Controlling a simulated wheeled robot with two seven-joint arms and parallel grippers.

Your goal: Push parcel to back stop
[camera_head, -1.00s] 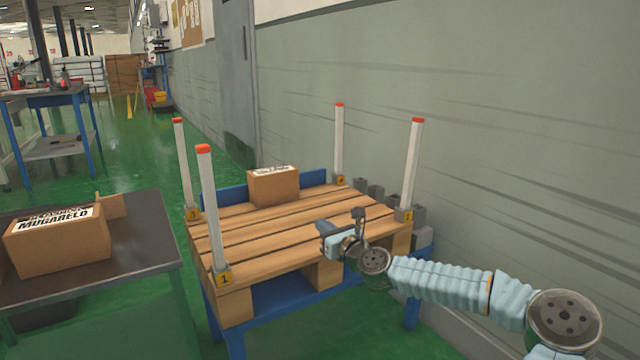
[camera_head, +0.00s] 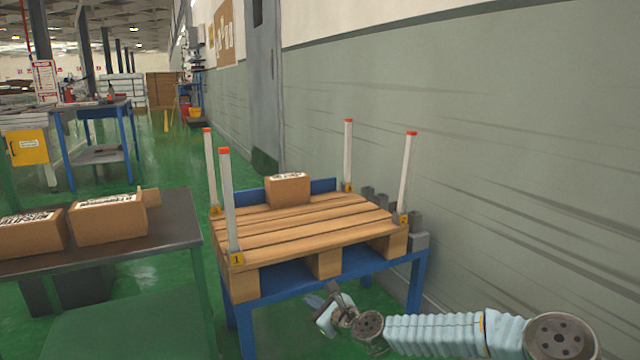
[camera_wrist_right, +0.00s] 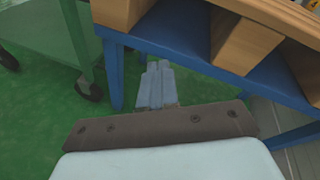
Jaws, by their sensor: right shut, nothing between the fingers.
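A brown cardboard parcel (camera_head: 288,190) with a white label on top stands on the wooden pallet (camera_head: 300,232), at its far side. Behind it is the blue back stop (camera_head: 324,186); from this angle I cannot tell whether they touch. My right gripper (camera_head: 318,306) is shut and empty, low in front of the pallet's near side and well apart from the parcel. In the right wrist view its closed fingers (camera_wrist_right: 157,84) point toward the blue frame under the pallet. My left gripper is not in view.
White posts with red tips (camera_head: 229,200) stand at the pallet's corners. The pallet rests on a blue stand (camera_head: 417,285). A dark table (camera_head: 180,222) at left holds more cardboard boxes (camera_head: 108,220). A grey wall (camera_head: 480,170) runs along the right. Green floor is open between.

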